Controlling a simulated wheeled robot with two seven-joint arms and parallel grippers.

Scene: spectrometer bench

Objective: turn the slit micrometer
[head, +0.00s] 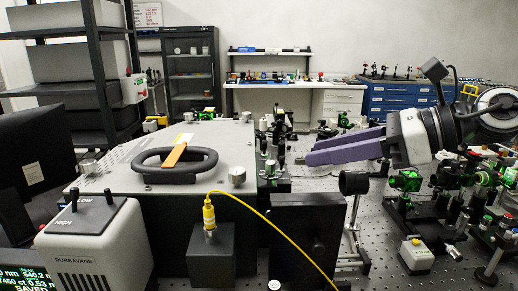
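A large grey instrument box (110,180) with a black handle (150,165) and an orange tag (177,151) stands at centre left in the head view. A small silver knob (237,174) sits at its near right corner; I cannot tell whether it is the slit micrometer. My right gripper (309,152) reaches in from the right with purple fingers pointing left. It is in the air over the optical bench, apart from the knob in the picture. The fingers overlap from this angle, so their gap is unclear. Nothing shows between them. My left gripper is not in view.
A yellow cable (262,217) rises from a dark box (211,250) and runs right past a black panel (306,238). A grey switch unit (95,240) stands front left. Optical mounts (405,182) crowd the right. Some perforated bench top (375,235) is bare.

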